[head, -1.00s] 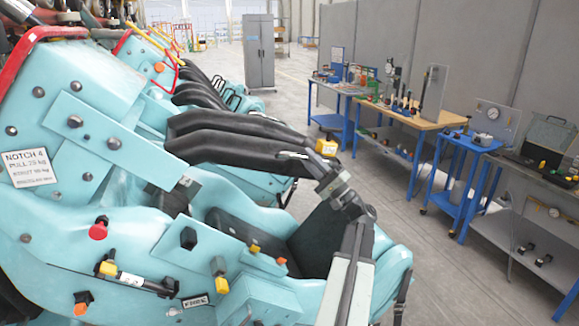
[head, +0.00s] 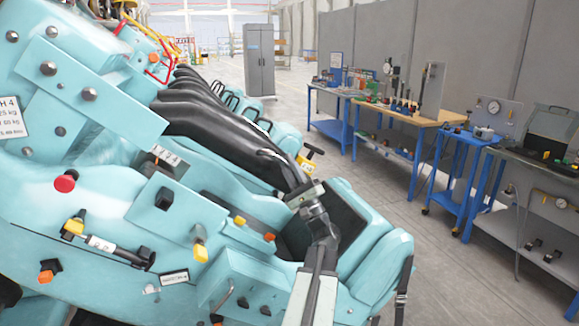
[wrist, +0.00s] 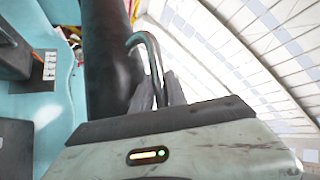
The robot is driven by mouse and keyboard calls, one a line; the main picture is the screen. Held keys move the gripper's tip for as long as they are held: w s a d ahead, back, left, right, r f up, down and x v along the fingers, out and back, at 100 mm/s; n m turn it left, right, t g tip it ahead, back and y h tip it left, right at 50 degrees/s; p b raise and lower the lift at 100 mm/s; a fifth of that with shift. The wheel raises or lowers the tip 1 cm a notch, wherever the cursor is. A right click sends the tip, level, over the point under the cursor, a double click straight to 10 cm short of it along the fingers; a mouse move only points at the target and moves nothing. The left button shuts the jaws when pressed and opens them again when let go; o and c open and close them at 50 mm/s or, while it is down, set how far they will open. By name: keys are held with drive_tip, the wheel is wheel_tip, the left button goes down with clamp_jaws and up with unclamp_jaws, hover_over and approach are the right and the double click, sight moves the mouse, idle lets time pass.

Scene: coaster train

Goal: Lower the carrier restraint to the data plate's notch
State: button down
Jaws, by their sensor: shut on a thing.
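The carrier restraint (head: 225,135) is a thick black padded bar. In the head view it slopes down to the right over the seat (head: 335,215). My gripper (head: 298,190) is at its lower right end. In the wrist view my gripper (wrist: 160,92) is shut on the bent metal grab handle (wrist: 150,45), beside the black restraint pad (wrist: 108,60). The data plate (head: 12,118) is on the turquoise carrier side at the far left.
A small marked strip (head: 164,155) sits by the restraint's arm. The carrier side has a red knob (head: 65,183) and a yellow-ended lever (head: 75,226). More carriers stand behind. Blue-legged workbenches (head: 410,115) line the right wall, with open floor between.

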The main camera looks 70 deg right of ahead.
drive_tip(key=shift+w+a, duration=0.1)
drive_tip(key=shift+w, duration=0.05)
drive_tip(key=c, duration=1.6)
unclamp_jaws()
drive_tip(key=b+v, duration=0.5)
drive_tip(key=v, duration=0.3)
drive_tip(key=shift+r+b, duration=0.1)
drive_tip(key=shift+b, duration=0.2)
